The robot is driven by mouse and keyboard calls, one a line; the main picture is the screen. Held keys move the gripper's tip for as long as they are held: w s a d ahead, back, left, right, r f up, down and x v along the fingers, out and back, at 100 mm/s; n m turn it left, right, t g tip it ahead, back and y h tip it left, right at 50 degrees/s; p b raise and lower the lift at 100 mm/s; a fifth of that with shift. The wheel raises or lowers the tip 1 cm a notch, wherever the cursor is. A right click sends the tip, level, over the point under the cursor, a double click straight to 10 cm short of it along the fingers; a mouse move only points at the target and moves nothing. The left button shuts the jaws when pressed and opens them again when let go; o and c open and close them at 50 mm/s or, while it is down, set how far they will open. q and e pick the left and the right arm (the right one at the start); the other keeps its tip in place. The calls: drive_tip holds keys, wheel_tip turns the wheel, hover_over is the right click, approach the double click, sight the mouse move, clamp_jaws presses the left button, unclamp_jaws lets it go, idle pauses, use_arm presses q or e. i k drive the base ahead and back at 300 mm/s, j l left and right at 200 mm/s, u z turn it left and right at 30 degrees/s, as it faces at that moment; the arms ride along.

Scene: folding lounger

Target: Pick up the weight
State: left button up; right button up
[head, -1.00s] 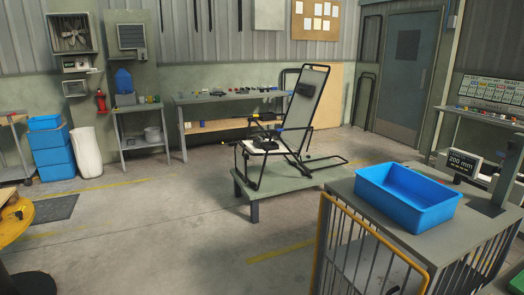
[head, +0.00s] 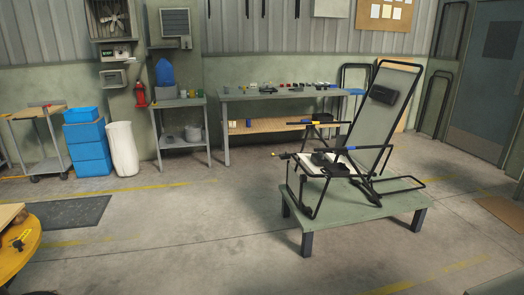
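A folding lounger (head: 399,65) with a black frame and grey-green backrest stands on a low grey-green platform (head: 385,212), right of centre. A dark, blocky object (head: 323,158) sits on the lounger's light seat; I cannot tell whether it is the weight. A black pad (head: 382,95) is on the upper backrest. No other thing can be clearly told as the weight. Neither of my grippers is in view.
A workbench (head: 222,98) with small items stands behind the platform. A round yellow-edged table (head: 22,252) is at lower left. The middle floor is clear.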

sight(319, 159)
drive_tip(key=i, duration=1.1)
drive_tip(key=i+j+z, duration=0.1)
drive_tip(key=i, duration=1)
